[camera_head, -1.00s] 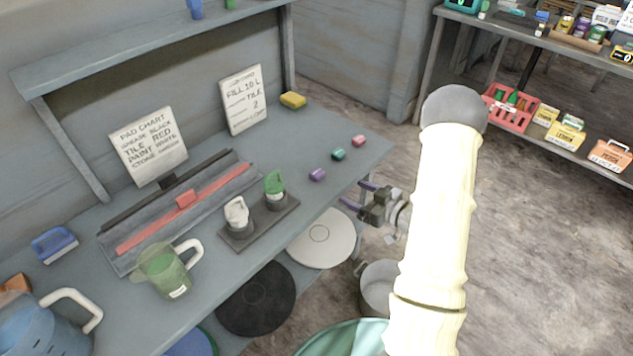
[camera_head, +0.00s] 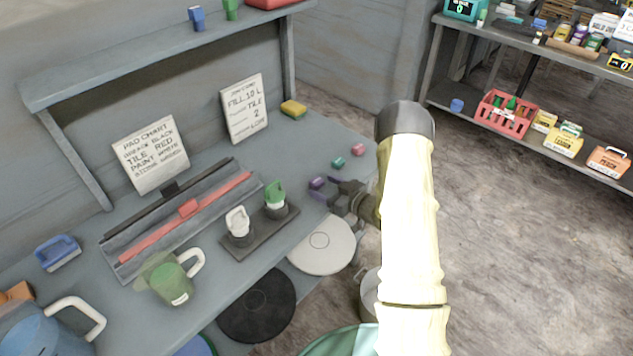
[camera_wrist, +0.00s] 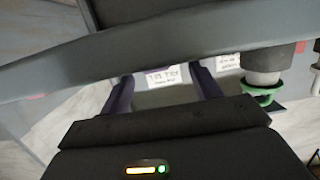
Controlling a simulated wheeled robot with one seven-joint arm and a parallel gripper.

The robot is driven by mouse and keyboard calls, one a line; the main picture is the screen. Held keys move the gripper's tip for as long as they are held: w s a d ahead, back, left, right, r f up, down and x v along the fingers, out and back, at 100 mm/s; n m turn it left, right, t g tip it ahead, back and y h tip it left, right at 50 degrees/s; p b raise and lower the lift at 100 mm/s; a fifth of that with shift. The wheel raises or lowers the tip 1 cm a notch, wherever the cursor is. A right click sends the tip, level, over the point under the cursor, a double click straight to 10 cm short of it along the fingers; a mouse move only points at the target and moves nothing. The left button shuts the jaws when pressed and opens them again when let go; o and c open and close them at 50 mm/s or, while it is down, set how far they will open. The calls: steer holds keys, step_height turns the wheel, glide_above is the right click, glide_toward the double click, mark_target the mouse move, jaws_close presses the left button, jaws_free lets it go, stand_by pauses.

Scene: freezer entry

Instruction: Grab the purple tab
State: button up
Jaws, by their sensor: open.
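The purple tab (camera_head: 317,183) lies on the grey bench near its right front edge, in the head view. My gripper (camera_head: 328,189) is open, its purple-tinted fingers pointing left over the bench edge, right beside the tab. One finger appears close to the tab, but I cannot tell whether they touch.
A green tab (camera_head: 338,163) and a pink tab (camera_head: 358,150) lie just behind on the bench. A tray (camera_head: 262,236) with green-topped and white-topped bottles stands to the left. A yellow sponge (camera_head: 293,109) lies farther back. Round pads sit below the bench front.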

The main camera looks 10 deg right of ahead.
mark_target(318, 181)
steer(key=shift+w+a+f, duration=0.15)
steer(key=shift+w+a, duration=0.15)
steer(key=shift+w, duration=0.15)
steer(key=shift+p+x, duration=0.6)
steer(key=shift+x, duration=2)
steer(key=shift+w+d, duration=0.2)
steer(key=c, duration=1.1)
steer(key=shift+r, duration=0.25)
step_height(318, 181, up, 10)
steer(key=shift+f+b, duration=0.1)
steer(key=shift+b, duration=0.25)
